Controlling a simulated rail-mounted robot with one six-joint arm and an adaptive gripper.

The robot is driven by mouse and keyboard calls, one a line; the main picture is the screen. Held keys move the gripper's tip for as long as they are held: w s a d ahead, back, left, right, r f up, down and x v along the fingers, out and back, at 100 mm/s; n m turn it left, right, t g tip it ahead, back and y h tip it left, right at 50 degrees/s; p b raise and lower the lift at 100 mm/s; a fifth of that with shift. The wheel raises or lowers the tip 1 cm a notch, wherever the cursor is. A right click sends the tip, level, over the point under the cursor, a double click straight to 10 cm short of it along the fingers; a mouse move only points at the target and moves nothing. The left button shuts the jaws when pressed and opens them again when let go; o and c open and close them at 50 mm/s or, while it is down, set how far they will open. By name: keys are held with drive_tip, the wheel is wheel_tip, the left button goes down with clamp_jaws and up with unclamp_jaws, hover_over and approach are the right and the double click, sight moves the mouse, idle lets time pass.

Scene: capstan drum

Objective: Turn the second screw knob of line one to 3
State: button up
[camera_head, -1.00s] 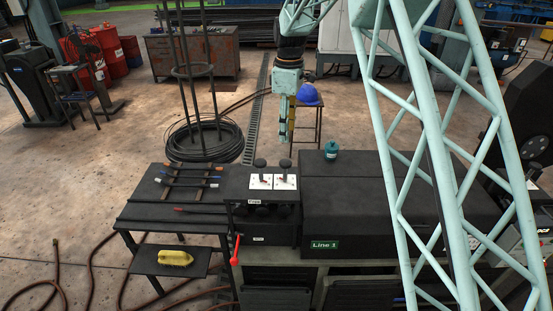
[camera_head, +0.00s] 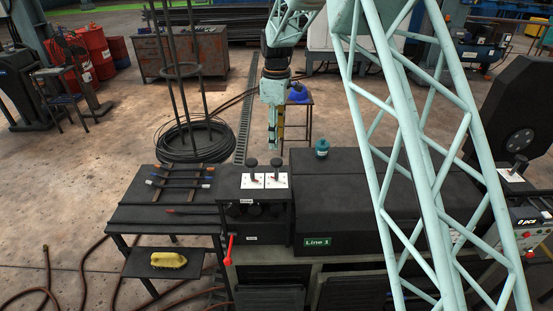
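The Line 1 machine is a black cabinet (camera_head: 345,205) with a green "Line 1" label (camera_head: 317,241). At its left is a raised control box (camera_head: 228,183). Two dark round-topped knobs, a left one (camera_head: 252,162) and a right one (camera_head: 277,162), stand on white plates on its top. More dark round knobs (camera_head: 255,209) sit in shadow on its front; their settings are unreadable. My gripper (camera_head: 272,147) points down, and its tip appears just above and slightly left of the right top knob. It looks narrow and empty; its finger gap cannot be made out.
A red-handled lever (camera_head: 229,249) stands at the box's lower left. A teal round object (camera_head: 322,148) sits on the cabinet. A side table (camera_head: 140,213) holds rods, with a yellow object (camera_head: 168,260) on a lower shelf. My lattice arm covers the right side.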

sight(277, 160)
drive_tip(key=shift+f+p, duration=0.35)
drive_tip(key=shift+f, duration=4.8)
drive_tip(key=shift+c, duration=0.7)
drive_tip(key=c, duration=0.7)
